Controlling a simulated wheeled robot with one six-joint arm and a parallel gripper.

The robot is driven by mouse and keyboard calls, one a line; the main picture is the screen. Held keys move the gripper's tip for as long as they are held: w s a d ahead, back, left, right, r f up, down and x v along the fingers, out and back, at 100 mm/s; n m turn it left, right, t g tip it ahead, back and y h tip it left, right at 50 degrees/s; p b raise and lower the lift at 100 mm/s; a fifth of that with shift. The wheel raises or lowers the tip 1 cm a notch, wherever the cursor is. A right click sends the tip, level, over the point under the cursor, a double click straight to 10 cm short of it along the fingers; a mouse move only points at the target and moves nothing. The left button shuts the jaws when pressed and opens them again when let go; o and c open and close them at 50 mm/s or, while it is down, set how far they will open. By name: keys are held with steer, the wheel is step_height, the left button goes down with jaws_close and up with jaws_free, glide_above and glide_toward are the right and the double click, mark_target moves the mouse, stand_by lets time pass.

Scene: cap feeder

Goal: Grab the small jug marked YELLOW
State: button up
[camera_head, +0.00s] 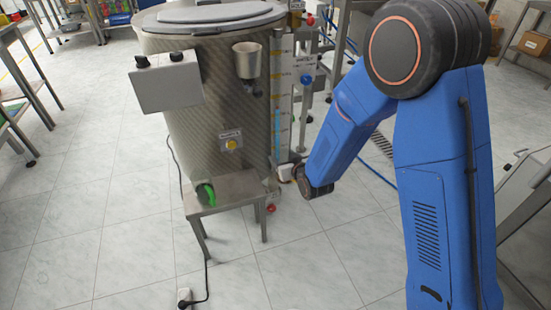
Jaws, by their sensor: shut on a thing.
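My blue arm reaches down from the upper right. Its dark end, with my gripper (298,173), is low beside the clear, scaled column (282,95) on the right of the steel tank. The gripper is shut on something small. The fingers and the held thing are too small and partly hidden to make out. A small pale thing (286,172) shows just left of the gripper, at the column's foot; I cannot tell if it is the held thing. No jug and no YELLOW marking can be read in this view.
A large steel tank (215,110) with a grey lid stands behind a small metal stool (232,187). A green object (205,194) lies on the stool. A grey box (166,82) and a steel cup (247,62) are on the tank. A cable crosses the open tiled floor.

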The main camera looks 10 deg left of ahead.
steer(key=shift+w+d, duration=0.25)
steer(key=shift+d, duration=0.5)
steer(key=shift+w+d, duration=0.2)
steer(key=shift+d, duration=0.55)
steer(key=shift+d, duration=0.1)
stand_by(1.4)
